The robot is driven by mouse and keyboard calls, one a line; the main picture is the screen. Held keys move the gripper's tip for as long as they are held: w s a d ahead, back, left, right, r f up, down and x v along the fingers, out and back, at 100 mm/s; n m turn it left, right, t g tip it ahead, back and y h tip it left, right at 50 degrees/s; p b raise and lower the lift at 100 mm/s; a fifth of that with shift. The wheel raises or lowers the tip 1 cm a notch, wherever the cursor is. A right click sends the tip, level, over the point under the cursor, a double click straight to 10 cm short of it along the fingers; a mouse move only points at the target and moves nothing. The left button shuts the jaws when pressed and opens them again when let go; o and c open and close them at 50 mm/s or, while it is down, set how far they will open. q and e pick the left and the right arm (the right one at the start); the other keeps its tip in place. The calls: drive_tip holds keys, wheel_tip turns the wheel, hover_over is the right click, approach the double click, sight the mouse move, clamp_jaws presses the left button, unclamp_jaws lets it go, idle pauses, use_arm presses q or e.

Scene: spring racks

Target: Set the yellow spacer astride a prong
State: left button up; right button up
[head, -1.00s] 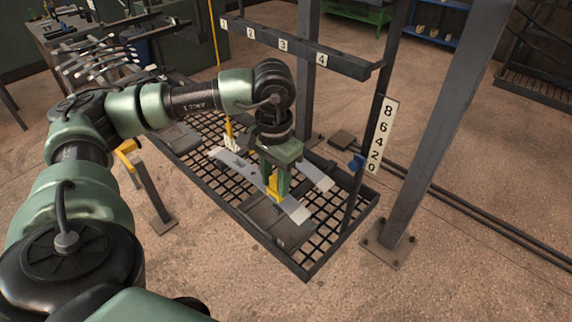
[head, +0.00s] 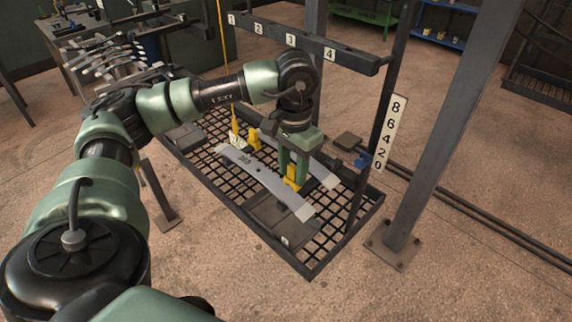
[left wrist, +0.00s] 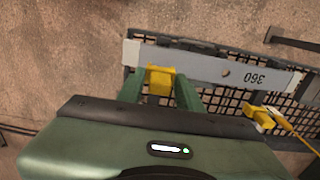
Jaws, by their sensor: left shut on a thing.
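The yellow spacer (head: 291,176) is held between the green fingers of my left gripper (head: 290,180), which is shut on it. In the left wrist view the spacer (left wrist: 160,78) sits between the fingertips, overlapping the edge of a grey spring leaf (left wrist: 215,68) marked 360. In the head view the gripper is just behind this leaf (head: 262,184), between it and a second grey leaf (head: 324,174). I cannot tell whether spacer and leaf touch. No prong can be made out clearly. My right gripper is out of view.
A black grid tray (head: 325,240) lies below, with a dark plate (head: 272,218) on it. A second yellow piece (head: 254,136) and a yellow pointer on a cord (head: 234,130) are left of the gripper.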

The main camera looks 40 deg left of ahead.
use_arm(q)
drive_tip(key=shift+w+d+f, duration=0.1)
drive_tip(key=shift+w+f, duration=0.05)
drive_tip(key=shift+w, duration=0.7)
drive_tip(key=shift+w+d+f, duration=0.1)
drive_tip(key=shift+w+f, duration=0.05)
drive_tip(key=shift+w, duration=0.7)
drive_tip(key=shift+w+f+b, duration=0.2)
drive_tip(key=shift+w+b, duration=0.25)
drive_tip(key=shift+w, duration=0.85)
drive_tip(key=shift+s+f+b, duration=0.1)
drive_tip(key=shift+f+b, duration=0.5)
drive_tip(key=shift+f, duration=0.05)
drive_tip(key=shift+w+f+b, duration=0.2)
drive_tip(key=shift+f+b, duration=0.15)
drive_tip(key=shift+f, duration=0.3)
drive_tip(key=shift+s, duration=0.1)
drive_tip(key=shift+f+b, duration=0.8)
drive_tip(key=shift+b, duration=0.05)
